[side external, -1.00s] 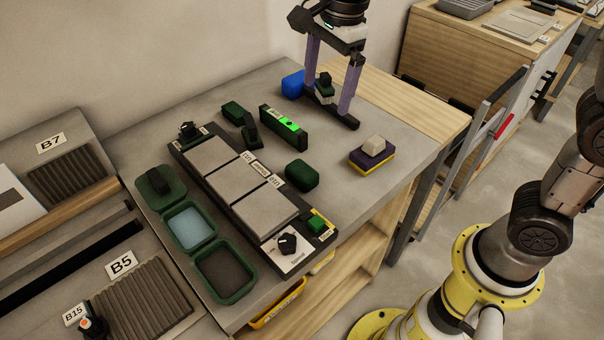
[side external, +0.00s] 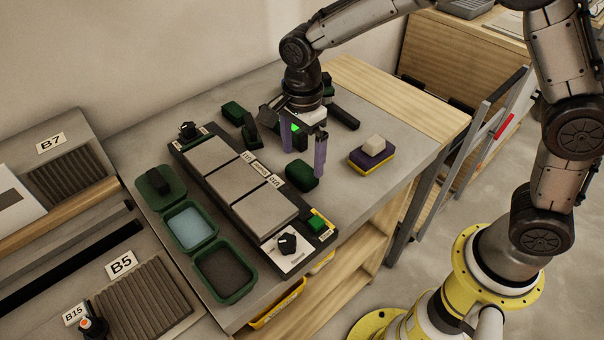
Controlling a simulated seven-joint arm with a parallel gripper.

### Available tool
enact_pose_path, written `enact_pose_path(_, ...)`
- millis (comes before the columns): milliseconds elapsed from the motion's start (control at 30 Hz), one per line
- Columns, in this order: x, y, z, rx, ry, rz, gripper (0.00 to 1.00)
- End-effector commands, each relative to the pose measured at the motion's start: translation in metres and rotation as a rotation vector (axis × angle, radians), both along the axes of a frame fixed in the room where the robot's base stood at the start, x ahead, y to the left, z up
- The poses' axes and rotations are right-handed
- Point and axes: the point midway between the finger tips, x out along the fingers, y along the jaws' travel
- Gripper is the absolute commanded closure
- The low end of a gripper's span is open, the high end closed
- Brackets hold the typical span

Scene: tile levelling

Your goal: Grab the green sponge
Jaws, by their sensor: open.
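A dark green, rounded block (side external: 302,175), which looks like the green sponge, lies on the grey bench to the right of the row of tiles. My gripper (side external: 304,164) points down over it, with its two purple fingers apart. One finger is at its far left side and the other at its right, overlapping it in the picture. I cannot tell whether either touches it. The block rests on the bench. Another dark green block (side external: 232,113) lies farther back, beyond the tile holder.
A black holder with grey tiles (side external: 237,172) stands to the left, with a green button (side external: 317,223) and a dark knob (side external: 287,243) at its near end. A purple and yellow block (side external: 372,156) lies right. Green trays (side external: 225,272) line the left edge.

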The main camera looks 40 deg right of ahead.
Motion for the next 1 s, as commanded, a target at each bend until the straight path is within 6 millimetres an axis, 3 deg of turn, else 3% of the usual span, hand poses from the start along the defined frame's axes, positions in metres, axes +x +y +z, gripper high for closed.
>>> enact_pose_path(300, 0.002, -0.001, -0.043, -0.001, 0.004, 0.0, 0.0)
enact_pose_path(633, 0.002, -0.001, -0.049, 0.0, 0.001, 0.0, 0.0)
enact_pose_path(1000, 0.002, -0.001, -0.049, 0.0, 0.001, 0.0, 0.65)
